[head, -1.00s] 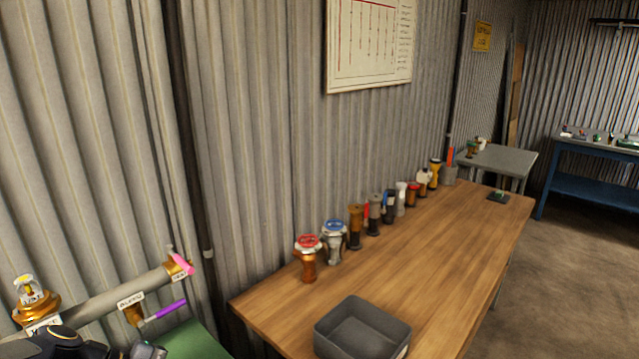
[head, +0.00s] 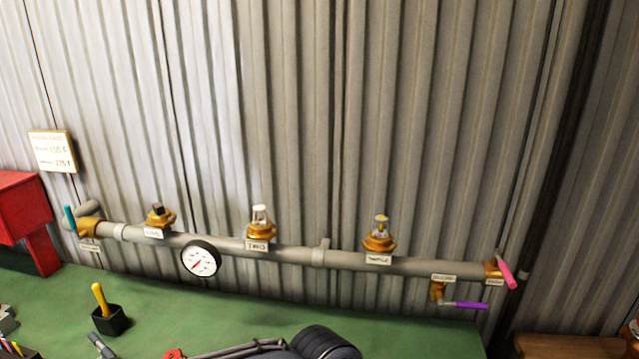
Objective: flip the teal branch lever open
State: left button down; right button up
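The teal lever (head: 70,218) stands nearly upright at the far left end of the grey pipe (head: 345,260) on the corrugated wall. It sits beside a brass valve body (head: 92,228) with a small label under it, too small to read. The lever points across the pipe's line rather than along it. Nothing is touching it. Dark rounded parts of my own arm show at the bottom edge. Neither gripper's fingertips can be made out in the frame.
Along the pipe are several brass fittings, a round gauge (head: 201,259), a purple lever (head: 466,305) and a pink lever (head: 506,272). A red box (head: 22,207) stands left of the teal lever. A black holder with a yellow handle (head: 109,318) stands on the green bench (head: 240,308).

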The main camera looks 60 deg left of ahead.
aim_at(78, 238)
jog(key=u, duration=0.4)
jog(key=k+j+u, duration=0.1)
jog(key=u, duration=0.25)
jog(key=j+u, duration=0.15)
jog(key=u, duration=0.25)
jog(key=j+u, duration=0.45)
jog(key=j, duration=0.35)
jog(key=j+u, duration=0.5)
jog(key=j, duration=0.3)
jog(key=i+j, duration=0.1)
jog(key=j, duration=1)
jog(key=i+u, duration=0.05)
